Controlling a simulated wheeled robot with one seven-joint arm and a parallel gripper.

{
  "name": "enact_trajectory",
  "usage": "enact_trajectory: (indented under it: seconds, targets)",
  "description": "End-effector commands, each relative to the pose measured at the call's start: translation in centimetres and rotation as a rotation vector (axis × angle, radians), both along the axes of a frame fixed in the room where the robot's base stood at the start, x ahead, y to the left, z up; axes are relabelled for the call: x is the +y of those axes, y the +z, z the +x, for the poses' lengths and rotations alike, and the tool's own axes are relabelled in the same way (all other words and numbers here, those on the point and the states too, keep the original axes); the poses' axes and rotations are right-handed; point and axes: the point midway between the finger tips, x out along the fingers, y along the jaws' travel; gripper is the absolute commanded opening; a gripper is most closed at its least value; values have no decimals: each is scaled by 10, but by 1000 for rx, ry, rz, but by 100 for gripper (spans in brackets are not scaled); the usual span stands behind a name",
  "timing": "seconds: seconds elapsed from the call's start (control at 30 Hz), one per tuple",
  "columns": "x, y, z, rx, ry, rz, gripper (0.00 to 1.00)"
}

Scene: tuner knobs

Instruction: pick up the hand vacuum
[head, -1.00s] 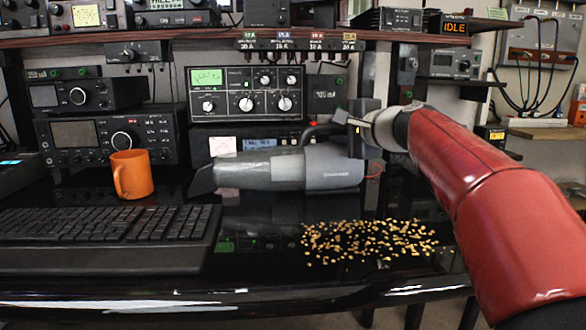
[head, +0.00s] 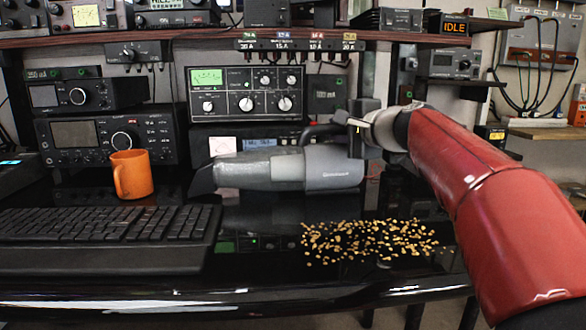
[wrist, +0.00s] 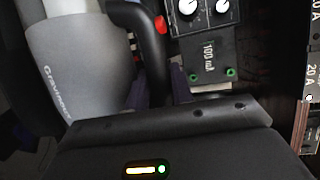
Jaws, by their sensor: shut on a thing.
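The grey hand vacuum (head: 330,168) is near the back of the glossy black desk, its nozzle pointing left and its handle at the right rear. My gripper (head: 352,132) is at the handle end and shut on the vacuum. In the wrist view, the vacuum's grey body (wrist: 75,65) fills the left side, and its dark handle (wrist: 152,45) with a red button runs beside it. The fingertips are mostly hidden. I cannot tell whether the vacuum's underside touches the desk.
Crumbs (head: 368,241) lie scattered in front of the vacuum. A keyboard (head: 105,236) and an orange mug (head: 131,174) are to the left. Radio units (head: 247,93) stand close behind, under a shelf (head: 200,35).

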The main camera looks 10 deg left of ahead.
Motion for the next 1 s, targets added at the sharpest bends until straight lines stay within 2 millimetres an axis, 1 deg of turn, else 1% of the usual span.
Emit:
enact_trajectory:
  seconds: [0.03,0.33,0.47,1.0]
  targets:
    - [-1,4,-1,-8,-1,1,0]
    - [-1,5,-1,-7,0,-1,0]
    - [-2,13,-5,-6,0,0,0]
    - [-2,78,-4,-6,-1,4,0]
